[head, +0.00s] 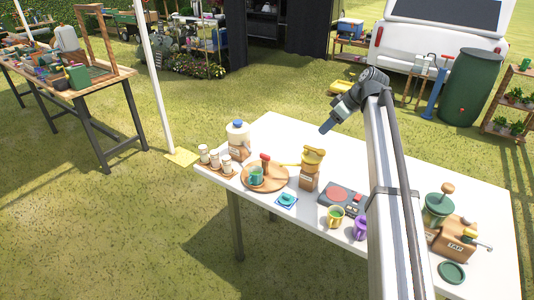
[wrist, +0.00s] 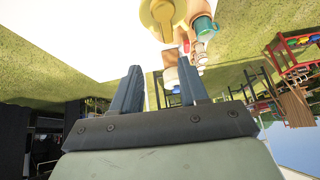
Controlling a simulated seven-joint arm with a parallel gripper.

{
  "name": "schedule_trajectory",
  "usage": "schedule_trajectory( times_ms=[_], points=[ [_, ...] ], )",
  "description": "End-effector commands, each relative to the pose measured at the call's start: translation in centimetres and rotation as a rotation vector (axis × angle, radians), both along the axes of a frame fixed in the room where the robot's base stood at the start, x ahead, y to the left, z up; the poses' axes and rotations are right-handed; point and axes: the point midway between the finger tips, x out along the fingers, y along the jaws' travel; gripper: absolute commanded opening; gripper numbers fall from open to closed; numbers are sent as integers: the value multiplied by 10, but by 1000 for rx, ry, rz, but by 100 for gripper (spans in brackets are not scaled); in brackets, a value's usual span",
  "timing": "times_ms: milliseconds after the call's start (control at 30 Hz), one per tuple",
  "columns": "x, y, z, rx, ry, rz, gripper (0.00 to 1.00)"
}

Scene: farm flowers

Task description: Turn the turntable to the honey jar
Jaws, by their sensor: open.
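The turntable (head: 276,187) looks to be the round wooden disc near the table's front left edge. A teal mug (head: 256,177) and an upright piece with a red-brown top (head: 265,160) stand on it. I cannot tell which thing is the honey jar. My gripper (head: 327,128) is open and empty, above the back of the table, behind and to the right of the disc and apart from it. Its two spread fingers show in the wrist view (wrist: 160,80), with nothing between them.
A yellow-topped wooden stand (head: 309,181) is right of the disc. A blue-lidded white dispenser (head: 238,133) and several white cups (head: 215,160) are left. A stove-like box (head: 342,197), yellow mug (head: 336,217) and purple mug (head: 361,228) are right. The table's back middle (head: 285,130) is clear.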

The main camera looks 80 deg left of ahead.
Motion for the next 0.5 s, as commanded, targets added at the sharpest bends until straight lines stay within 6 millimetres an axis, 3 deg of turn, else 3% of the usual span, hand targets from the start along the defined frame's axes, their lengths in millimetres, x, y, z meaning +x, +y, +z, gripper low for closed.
schedule_trajectory(
  times_ms=[33,200,333,500],
  points=[
    [-26,13,-5,-15,-20,11,44],
    [-93,38,-17,-57,-84,22,44],
    [-129,50,-23,-74,-119,27,44],
    [-151,57,-27,-83,-143,27,44]
  ],
)
